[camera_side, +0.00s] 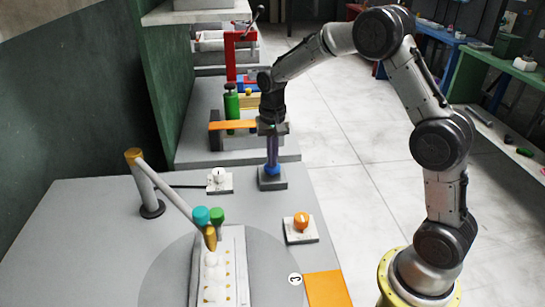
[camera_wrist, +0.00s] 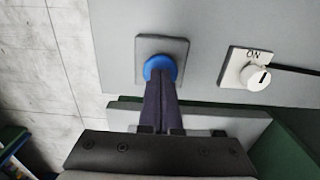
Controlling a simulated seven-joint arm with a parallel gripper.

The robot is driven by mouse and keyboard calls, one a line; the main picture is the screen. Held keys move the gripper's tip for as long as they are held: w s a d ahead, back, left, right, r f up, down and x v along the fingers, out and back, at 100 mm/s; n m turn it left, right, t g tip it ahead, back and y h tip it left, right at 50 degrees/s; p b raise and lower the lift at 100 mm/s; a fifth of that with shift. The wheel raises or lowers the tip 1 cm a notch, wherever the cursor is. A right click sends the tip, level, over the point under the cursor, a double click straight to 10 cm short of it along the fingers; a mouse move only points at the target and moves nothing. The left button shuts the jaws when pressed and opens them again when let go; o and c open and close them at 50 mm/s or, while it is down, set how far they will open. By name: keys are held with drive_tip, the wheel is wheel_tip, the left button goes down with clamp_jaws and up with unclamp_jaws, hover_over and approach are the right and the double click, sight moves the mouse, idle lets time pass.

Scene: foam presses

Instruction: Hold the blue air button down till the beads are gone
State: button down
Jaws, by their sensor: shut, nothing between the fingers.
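The blue air button (camera_side: 272,170) sits on a grey square base at the table's far right edge. It also shows in the wrist view (camera_wrist: 160,66). My gripper (camera_side: 272,163) points down with its long dark fingers shut together, empty. The fingertips (camera_wrist: 161,80) meet the button's top and hide part of it; how far it is pressed I cannot tell. Whitish lumps that look like beads (camera_side: 211,260) lie on the pale mould plate (camera_side: 238,270) at the front, among small yellow spots. The plate's far end is partly hidden by an orange-tipped nozzle (camera_side: 210,238).
A white ON switch (camera_side: 219,180) with a cable stands left of the button; it shows in the wrist view (camera_wrist: 257,76). An orange button (camera_side: 302,221) is nearer the front. A jointed pipe (camera_side: 172,190) carries teal and green knobs. A bench with a red frame stands behind.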

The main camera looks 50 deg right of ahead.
drive_tip(key=shift+f, duration=0.95)
drive_tip(key=shift+s+f, duration=0.15)
drive_tip(key=shift+f, duration=0.05)
idle(1.4)
wheel_tip(320, 180, up, 15)
idle(0.6)
